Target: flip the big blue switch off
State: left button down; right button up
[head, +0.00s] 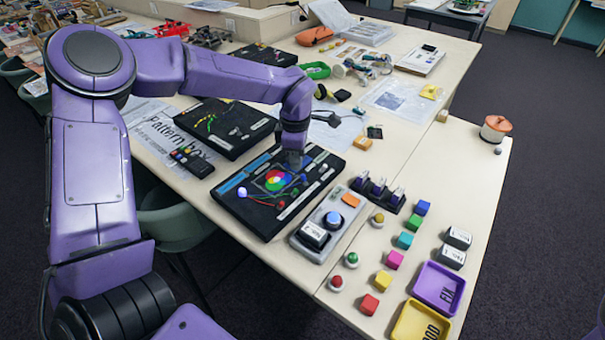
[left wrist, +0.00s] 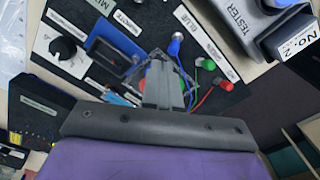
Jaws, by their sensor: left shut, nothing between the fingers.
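The black mixer board (head: 250,215) lies on the table with a disc of coloured circles (head: 277,180) and red, green and blue knobs. My left gripper (head: 294,164) points down over the far part of the board, shut and empty. In the wrist view its fingers (left wrist: 163,85) are just beside the blue switch; contact is unclear. In the head view the gripper hides that spot. My right gripper is not in view.
A grey tester box (head: 318,232) with a blue dome stands right of the board. Coloured cubes, a purple tray (head: 438,287) and a yellow tray (head: 421,322) are further right. Another black board (head: 222,125) lies behind left. A black knob (left wrist: 62,48) is near the switch.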

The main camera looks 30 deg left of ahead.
pick_arm(q)
jog(key=shift+f, duration=0.4)
jog(key=shift+f+b, duration=0.35)
jog(key=shift+f, duration=0.05)
jog(key=shift+s+d, duration=0.15)
jog(key=shift+d, duration=0.35)
jog(key=shift+s+d, duration=0.1)
jog(key=shift+d, duration=0.35)
jog(key=shift+a, duration=0.1)
jog(key=shift+r, duration=0.15)
notch_tip(320, 180, up, 7)
jog(key=p, duration=0.7)
jog(key=shift+a, duration=0.45)
